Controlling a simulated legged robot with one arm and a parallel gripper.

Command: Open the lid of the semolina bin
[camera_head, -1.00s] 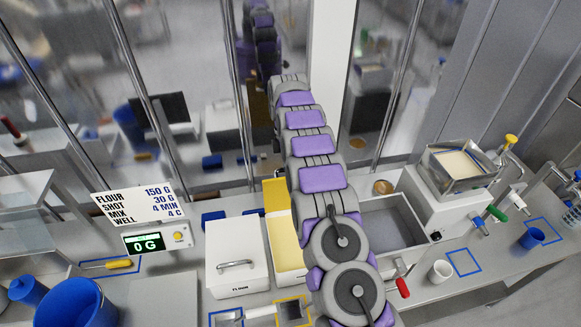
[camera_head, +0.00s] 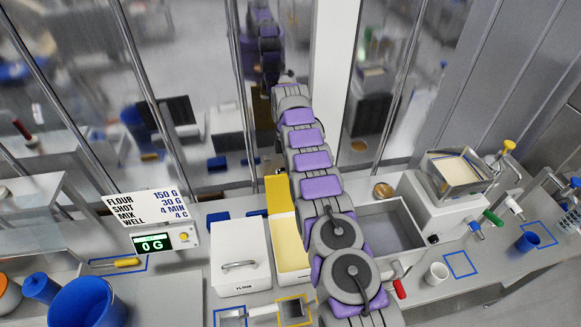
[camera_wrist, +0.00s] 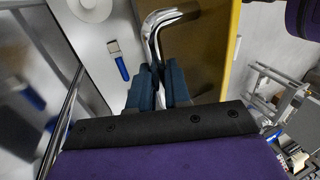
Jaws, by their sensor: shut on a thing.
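The semolina bin (camera_head: 291,258) stands right of the white flour bin (camera_head: 241,264) in the head view, with pale yellow showing inside. Its yellow lid (camera_head: 278,194) stands raised at the bin's back edge, partly hidden by my arm. In the wrist view a bent chrome handle (camera_wrist: 158,19) runs down between the blue fingers of my gripper (camera_wrist: 160,80). The gripper is shut on this handle, beside a brown panel with a yellow edge (camera_wrist: 232,45). My arm hides the gripper in the head view.
A grey basin (camera_head: 390,228) and a machine with a metal hopper (camera_head: 455,172) stand right of the bin. A scale display (camera_head: 152,242) and a blue bucket (camera_head: 85,303) are at left. Upright metal posts (camera_head: 240,100) stand behind the counter.

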